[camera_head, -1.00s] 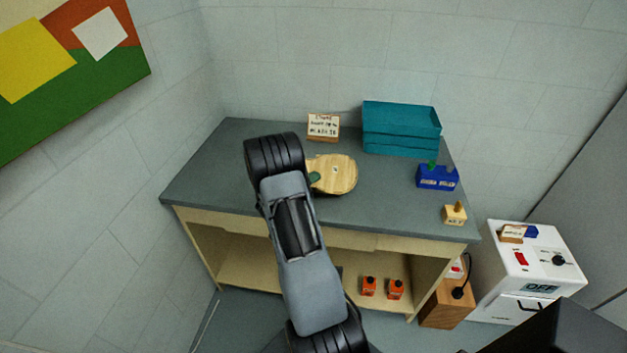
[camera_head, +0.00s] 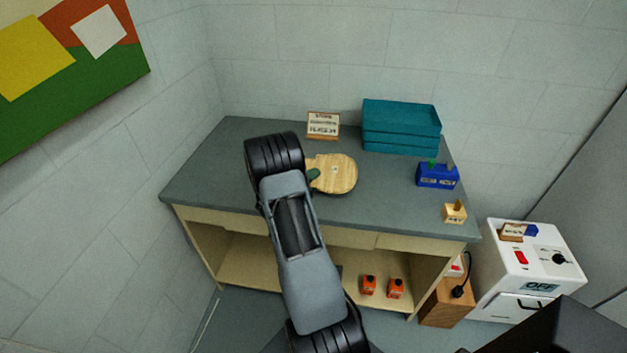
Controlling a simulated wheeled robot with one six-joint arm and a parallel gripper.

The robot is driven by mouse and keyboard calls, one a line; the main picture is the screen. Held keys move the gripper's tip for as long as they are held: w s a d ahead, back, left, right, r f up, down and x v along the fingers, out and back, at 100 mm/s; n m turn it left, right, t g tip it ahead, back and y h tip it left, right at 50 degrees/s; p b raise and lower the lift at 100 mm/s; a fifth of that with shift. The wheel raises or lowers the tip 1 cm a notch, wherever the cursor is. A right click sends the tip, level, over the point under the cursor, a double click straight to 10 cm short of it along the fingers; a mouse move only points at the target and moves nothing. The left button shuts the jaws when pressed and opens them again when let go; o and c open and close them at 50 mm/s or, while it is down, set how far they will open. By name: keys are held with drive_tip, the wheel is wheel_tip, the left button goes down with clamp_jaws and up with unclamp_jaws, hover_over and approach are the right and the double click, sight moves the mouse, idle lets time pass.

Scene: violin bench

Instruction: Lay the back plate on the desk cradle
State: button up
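The back plate (camera_head: 338,174) is a pale wooden piece with a rounded outline, on or just above the middle of the grey desk (camera_head: 390,205). My arm covers its left part. A small dark green piece (camera_head: 314,175) shows at the plate's left edge; I cannot tell whether it belongs to the cradle. No other part of a cradle can be made out, and I cannot tell whether the plate rests on one. My gripper is hidden behind my arm, so its hold on the plate does not show.
A small sign (camera_head: 323,125) and teal stacked trays (camera_head: 400,128) stand at the desk's back. A blue block (camera_head: 437,176) and a small yellowish block (camera_head: 454,213) sit at the right. A white machine (camera_head: 525,275) stands beside the desk.

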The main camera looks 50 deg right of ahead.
drive_tip(key=a, duration=0.9)
drive_tip(key=w+a, duration=0.1)
drive_tip(key=a, duration=0.3)
drive_tip(key=shift+w+a+f+b, duration=0.1)
drive_tip(key=shift+a+f+b, duration=0.1)
drive_tip(key=shift+a+b, duration=0.2)
drive_tip(key=shift+r+m, duration=0.3)
drive_tip(key=s+a+r+m+g+y+p, duration=0.2)
drive_tip(key=s+a+r+m+y, duration=0.65)
drive_tip(key=m, duration=0.85)
drive_tip(key=s+a+r+m+t+y+p, duration=0.1)
drive_tip(key=a+r+m+t+y, duration=0.2)
drive_tip(key=a+m, duration=0.4)
drive_tip(key=s+a+r+m+t+y+p, duration=0.1)
drive_tip(key=s+a+r+m+t+y, duration=0.1)
drive_tip(key=a+r+m+t+y, duration=0.2)
drive_tip(key=a+r+m+y, duration=0.1)
drive_tip(key=a+m+y, duration=0.2)
drive_tip(key=m, duration=0.3)
drive_tip(key=shift+s+a, duration=0.3)
drive_tip(key=shift+a, duration=0.25)
drive_tip(key=shift+d, duration=0.1)
